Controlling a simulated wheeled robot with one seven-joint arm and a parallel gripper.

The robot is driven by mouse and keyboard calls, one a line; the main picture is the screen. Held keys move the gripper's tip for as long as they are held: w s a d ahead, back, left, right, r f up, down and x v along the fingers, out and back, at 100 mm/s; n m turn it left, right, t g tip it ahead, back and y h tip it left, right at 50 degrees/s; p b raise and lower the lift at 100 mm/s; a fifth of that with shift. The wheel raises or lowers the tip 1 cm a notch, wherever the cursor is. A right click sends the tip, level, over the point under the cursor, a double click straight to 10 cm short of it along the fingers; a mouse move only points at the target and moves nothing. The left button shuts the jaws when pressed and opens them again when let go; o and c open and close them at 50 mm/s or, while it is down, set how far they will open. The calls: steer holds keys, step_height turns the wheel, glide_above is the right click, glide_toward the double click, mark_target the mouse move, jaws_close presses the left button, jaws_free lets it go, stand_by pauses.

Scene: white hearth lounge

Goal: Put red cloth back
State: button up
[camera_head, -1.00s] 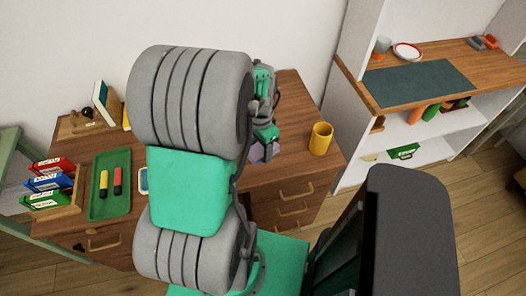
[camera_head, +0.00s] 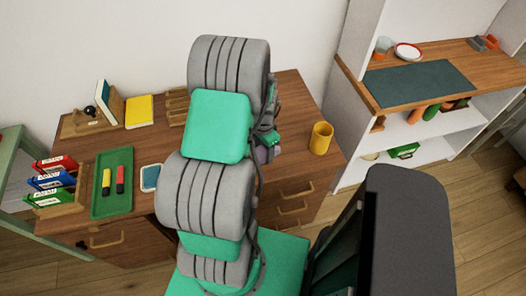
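I cannot make out a red cloth in the head view; my arm hides the middle of the wooden desk (camera_head: 300,92). My gripper (camera_head: 265,150) is small and mostly behind my arm, over the right part of the desk, left of a yellow cup (camera_head: 321,138). A small mauve-grey patch shows at its lower end; I cannot tell whether it is a finger or a held thing. Whether the fingers are open or shut does not show.
A green tray (camera_head: 111,205) holds a yellow and a red marker. Red, blue and green boxes stand in a rack (camera_head: 75,200) to its left. A shelf (camera_head: 415,60) with a dark mat stands at right.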

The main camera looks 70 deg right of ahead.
steer(key=o, duration=0.4)
steer(key=shift+c, duration=0.2)
